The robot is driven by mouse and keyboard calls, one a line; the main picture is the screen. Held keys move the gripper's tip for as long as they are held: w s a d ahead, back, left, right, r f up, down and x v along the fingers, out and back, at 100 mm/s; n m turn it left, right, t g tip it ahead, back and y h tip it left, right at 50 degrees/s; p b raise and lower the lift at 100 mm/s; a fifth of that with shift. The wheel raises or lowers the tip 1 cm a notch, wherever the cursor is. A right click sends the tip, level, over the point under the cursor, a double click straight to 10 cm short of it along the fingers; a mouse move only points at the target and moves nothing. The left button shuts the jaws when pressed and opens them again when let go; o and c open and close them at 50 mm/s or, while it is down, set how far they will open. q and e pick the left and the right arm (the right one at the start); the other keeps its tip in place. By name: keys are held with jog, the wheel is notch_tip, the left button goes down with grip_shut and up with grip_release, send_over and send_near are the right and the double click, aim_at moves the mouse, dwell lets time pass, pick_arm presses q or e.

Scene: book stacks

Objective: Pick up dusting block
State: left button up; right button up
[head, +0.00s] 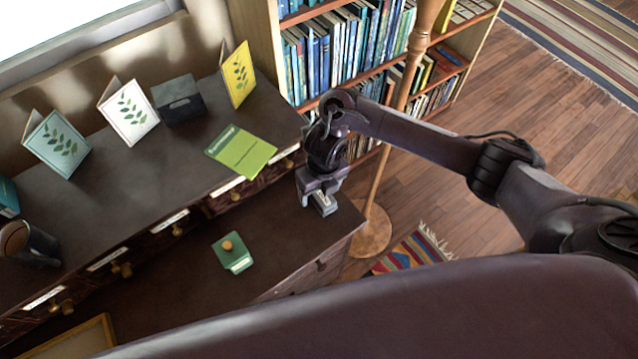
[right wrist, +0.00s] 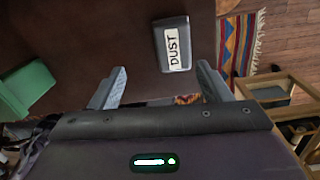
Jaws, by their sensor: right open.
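The dusting block (right wrist: 172,44) is a small dark grey block with a white label reading DUST. In the right wrist view it lies on the dark brown top, beyond my fingertips and a little right of the middle between them. My right gripper (right wrist: 160,78) is open, with nothing between its grey fingers. In the head view my right gripper (head: 322,198) hangs over the right end of the lower dark ledge. There I cannot clearly tell the block from the grey fingers. My left gripper is not in view.
A green block with a round knob (head: 233,254) sits left on the same ledge (head: 300,250). A wooden pole (head: 408,75) rises just right of my gripper, before a bookcase.

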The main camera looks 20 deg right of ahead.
aim_at(327, 201)
jog(key=shift+w+d+r+n+h, duration=0.1)
jog(key=shift+d+n+h, duration=0.05)
jog(key=shift+d, duration=0.25)
jog(key=shift+w+d+r+n+h, duration=0.1)
jog(key=shift+d+n+h, duration=0.05)
jog(key=shift+d, duration=0.2)
jog(key=shift+s+d+f, duration=0.15)
jog(key=shift+s+f, duration=0.05)
jog(key=shift+f, duration=0.05)
jog(key=shift+s+f+b, duration=0.15)
jog(key=shift+f+b, duration=0.25)
jog(key=shift+f, duration=0.85)
notch_tip(327, 201, down, 4)
jog(key=shift+r+p, duration=0.15)
jog(key=shift+p, duration=0.3)
jog(key=shift+f, duration=0.3)
jog(key=c, duration=1)
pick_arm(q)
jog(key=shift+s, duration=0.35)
pick_arm(e)
jog(key=shift+c, duration=0.4)
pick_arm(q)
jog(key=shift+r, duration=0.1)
pick_arm(e)
jog(key=shift+r, duration=0.15)
